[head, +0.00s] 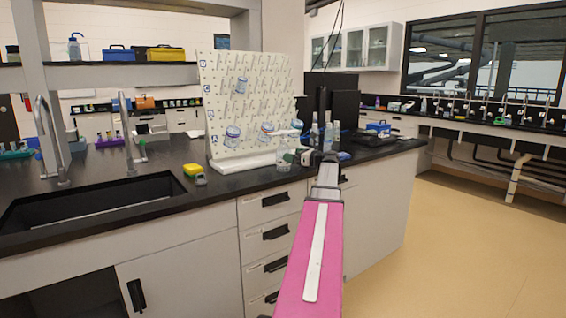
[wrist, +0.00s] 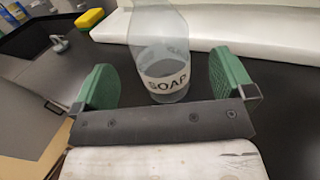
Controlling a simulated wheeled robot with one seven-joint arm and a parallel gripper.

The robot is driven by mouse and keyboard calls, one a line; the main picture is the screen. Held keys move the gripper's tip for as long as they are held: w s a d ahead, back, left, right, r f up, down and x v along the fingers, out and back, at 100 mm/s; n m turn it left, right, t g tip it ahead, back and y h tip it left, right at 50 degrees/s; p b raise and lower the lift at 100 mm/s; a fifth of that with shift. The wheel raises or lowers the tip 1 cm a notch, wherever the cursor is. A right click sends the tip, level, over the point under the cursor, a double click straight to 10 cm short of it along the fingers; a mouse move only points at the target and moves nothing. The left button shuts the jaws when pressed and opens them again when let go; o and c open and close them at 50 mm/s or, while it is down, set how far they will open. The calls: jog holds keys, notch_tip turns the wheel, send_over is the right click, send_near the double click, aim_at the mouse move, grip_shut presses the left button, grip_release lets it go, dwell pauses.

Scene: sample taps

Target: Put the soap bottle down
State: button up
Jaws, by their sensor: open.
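The soap bottle (wrist: 160,50) is clear and carries a pale band reading SOAP. In the wrist view it stands upright on the black counter (wrist: 285,115), its top cut off by the frame edge. My gripper (wrist: 165,82) is open, with one green finger pad on each side of the bottle and a visible gap on both sides. In the head view my gripper (head: 299,157) is low over the counter near its front edge, beside the pegboard rack. A small clear shape there is probably the bottle, partly hidden by the gripper.
A white pegboard drying rack (head: 248,105) with its white base tray (head: 250,161) stands just behind the bottle. A yellow and grey item (head: 194,173) and a black sink (head: 100,205) lie to the left. Bottles (head: 328,136) and a monitor stand right of the rack.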

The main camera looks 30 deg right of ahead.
aim_at(284, 144)
jog(key=x, duration=0.5)
jog(key=shift+w+a, duration=0.15)
jog(key=shift+w, duration=0.15)
jog(key=shift+r, duration=0.1)
jog(key=c, duration=1.5)
jog(key=shift+o, duration=0.2)
notch_tip(284, 144, up, 4)
jog(key=shift+r, duration=0.1)
jog(key=s+a+r, duration=0.3)
jog(key=a+r, duration=0.3)
jog(key=a, duration=0.5)
jog(key=shift+s+r, duration=0.15)
jog(key=shift+r, duration=0.25)
